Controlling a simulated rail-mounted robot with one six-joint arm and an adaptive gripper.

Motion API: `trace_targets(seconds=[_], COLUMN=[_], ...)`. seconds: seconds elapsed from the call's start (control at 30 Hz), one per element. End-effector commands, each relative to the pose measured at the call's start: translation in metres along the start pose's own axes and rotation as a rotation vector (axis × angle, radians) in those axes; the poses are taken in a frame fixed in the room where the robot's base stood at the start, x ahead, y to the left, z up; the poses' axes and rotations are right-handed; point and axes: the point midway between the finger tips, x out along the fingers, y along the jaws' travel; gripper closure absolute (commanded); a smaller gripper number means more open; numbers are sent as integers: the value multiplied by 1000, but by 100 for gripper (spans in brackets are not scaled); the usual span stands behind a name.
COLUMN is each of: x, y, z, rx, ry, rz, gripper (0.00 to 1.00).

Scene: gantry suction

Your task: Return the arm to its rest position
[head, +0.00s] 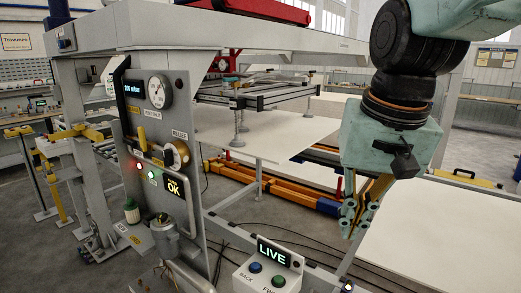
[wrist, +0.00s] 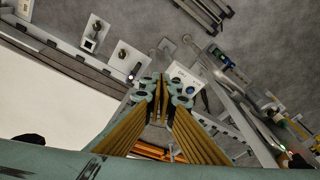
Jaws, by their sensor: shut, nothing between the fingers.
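My gripper (head: 357,215) hangs at the right of the head view, pointing down with its yellow and teal fingers together. Nothing is between the fingers. In the wrist view the gripper (wrist: 164,88) is seen from behind, its teal fingertips close together over the grey floor area. It is apart from the control panel (head: 195,225) on the left, which carries a gauge, a lit vacuum readout and an OK display. The panel's relief handle (head: 177,155) shows to the left, clear of my gripper.
A pedestal box (head: 262,279) with a LIVE display and buttons stands low in front, left of my gripper. A suction frame (head: 255,93) hangs over a pale sheet (head: 262,137) behind. Another pale sheet (head: 445,225) lies at the right. Cables run over the floor.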

Motion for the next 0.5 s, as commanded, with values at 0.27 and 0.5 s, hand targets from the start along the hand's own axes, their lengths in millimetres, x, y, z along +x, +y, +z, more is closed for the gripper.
trace_targets(seconds=[0.27,0.5], x=[-15,-23], y=[19,33], z=[40,74], rx=[-44,-81], ry=[30,53], rz=[4,9], gripper=[100,100])
